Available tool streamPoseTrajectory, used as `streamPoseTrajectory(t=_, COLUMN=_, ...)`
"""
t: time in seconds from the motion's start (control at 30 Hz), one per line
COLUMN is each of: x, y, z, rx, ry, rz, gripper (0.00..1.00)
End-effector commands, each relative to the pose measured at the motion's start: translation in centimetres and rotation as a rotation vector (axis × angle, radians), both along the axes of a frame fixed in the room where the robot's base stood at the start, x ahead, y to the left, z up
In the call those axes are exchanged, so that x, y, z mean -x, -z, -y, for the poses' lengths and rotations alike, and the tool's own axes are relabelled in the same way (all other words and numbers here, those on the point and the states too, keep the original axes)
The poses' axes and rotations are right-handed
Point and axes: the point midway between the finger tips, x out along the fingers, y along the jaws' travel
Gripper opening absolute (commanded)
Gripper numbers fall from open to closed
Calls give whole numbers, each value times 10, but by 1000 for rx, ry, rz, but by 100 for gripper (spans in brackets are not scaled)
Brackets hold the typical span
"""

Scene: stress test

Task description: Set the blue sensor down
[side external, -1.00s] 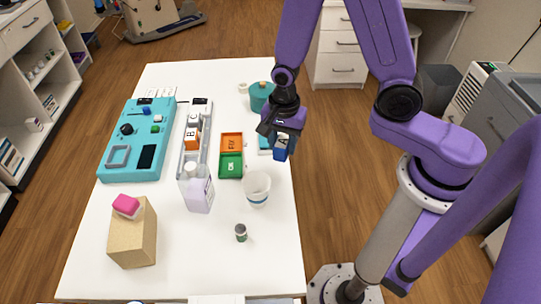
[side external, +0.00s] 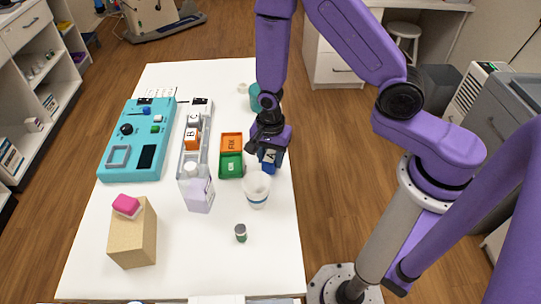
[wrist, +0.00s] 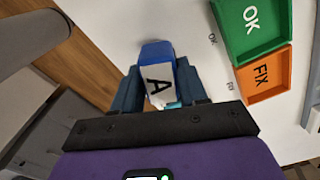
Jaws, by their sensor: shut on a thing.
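The blue sensor (wrist: 157,52), a block with a white face marked A, is between the two fingers of my gripper (wrist: 160,88) in the wrist view. My gripper (side external: 267,158) is shut on it. In the side view the sensor (side external: 268,167) shows partly below the fingers, near the table's right edge, right of the green OK tray and just behind the white cup. I cannot tell whether its underside touches the table.
The green OK tray (side external: 231,168) and orange FIX tray (side external: 231,142) lie left of my gripper. A white cup (side external: 257,192) stands close in front. A bottle (side external: 199,194), small vial (side external: 241,232) and teal pot (side external: 255,100) also stand on the white table (side external: 200,260).

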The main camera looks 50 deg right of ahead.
Motion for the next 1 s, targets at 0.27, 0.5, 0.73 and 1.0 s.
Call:
streamPoseTrajectory(t=0.27, x=0, y=2, z=0, rx=0, ry=0, rz=0, gripper=10)
streamPoseTrajectory(t=0.5, x=0, y=2, z=0, rx=0, ry=0, rz=1, gripper=68)
streamPoseTrajectory(t=0.73, x=0, y=2, z=0, rx=0, ry=0, rz=1, gripper=68)
streamPoseTrajectory(t=1.0, x=-1, y=-20, z=-1, rx=-2, ry=-1, rz=5, gripper=68)
